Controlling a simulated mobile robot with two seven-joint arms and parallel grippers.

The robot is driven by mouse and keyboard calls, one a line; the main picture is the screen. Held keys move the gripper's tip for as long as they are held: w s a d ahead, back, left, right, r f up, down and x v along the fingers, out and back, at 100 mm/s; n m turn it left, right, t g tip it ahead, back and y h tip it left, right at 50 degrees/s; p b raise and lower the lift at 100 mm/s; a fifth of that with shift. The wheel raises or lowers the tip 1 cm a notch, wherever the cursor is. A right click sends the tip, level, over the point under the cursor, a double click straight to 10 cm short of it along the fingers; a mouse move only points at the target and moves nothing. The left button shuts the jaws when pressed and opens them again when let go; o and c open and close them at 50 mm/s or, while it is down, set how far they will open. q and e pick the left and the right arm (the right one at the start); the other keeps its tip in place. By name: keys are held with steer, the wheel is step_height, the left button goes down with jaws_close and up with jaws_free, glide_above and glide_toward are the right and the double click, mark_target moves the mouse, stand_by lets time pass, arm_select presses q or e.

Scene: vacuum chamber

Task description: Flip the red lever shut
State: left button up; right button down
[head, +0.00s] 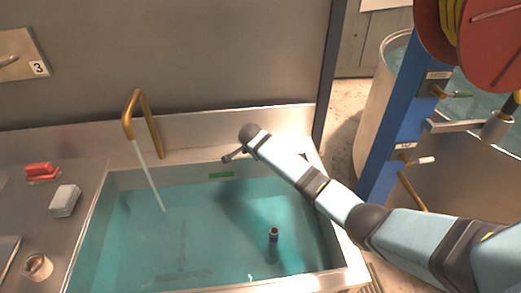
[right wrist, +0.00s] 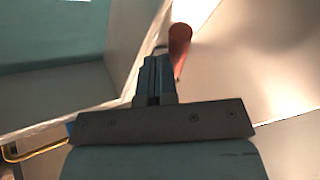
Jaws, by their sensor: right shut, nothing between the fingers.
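The red lever (right wrist: 180,42) shows in the right wrist view as a short red handle, just beyond and to the right of my fingertips. I cannot tell whether they touch. My right gripper (right wrist: 153,66) is shut with nothing between its fingers. In the head view my right arm reaches in from the right, and its small dark gripper (head: 229,157) is over the back edge of the sink. I cannot make out the red lever in the head view. My left gripper is not in view.
A sink (head: 108,192) holds teal water, and a brass faucet (head: 155,130) pours a stream into it. A red block (head: 40,170), a white block (head: 65,200) and a small cup (head: 37,266) are on the left counter. A blue post (head: 393,135) with a red reel (head: 485,50) stands right.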

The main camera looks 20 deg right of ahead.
steer(key=w+m+b, duration=0.1)
steer(key=w+a+m+g+h+b, duration=0.1)
steer(key=m+b, duration=0.1)
steer(key=w+m+h+b, duration=0.1)
steer(key=shift+w+a+f+m+g+b, duration=0.25)
steer(key=shift+w+a+m+g+b, duration=0.05)
steer(key=shift+w+g+b, duration=0.1)
arm_select(q)
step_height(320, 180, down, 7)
steer(key=b, duration=0.1)
steer(key=shift+b, duration=0.4)
arm_select(e)
steer(key=shift+w+r+m+g+h, duration=0.3)
steer(key=shift+w+m+h, duration=0.15)
steer(key=shift+m, duration=0.35)
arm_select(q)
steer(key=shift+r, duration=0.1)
arm_select(e)
steer(key=shift+w, duration=0.1)
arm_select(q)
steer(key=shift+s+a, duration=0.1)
arm_select(e)
steer(key=shift+d, duration=0.1)
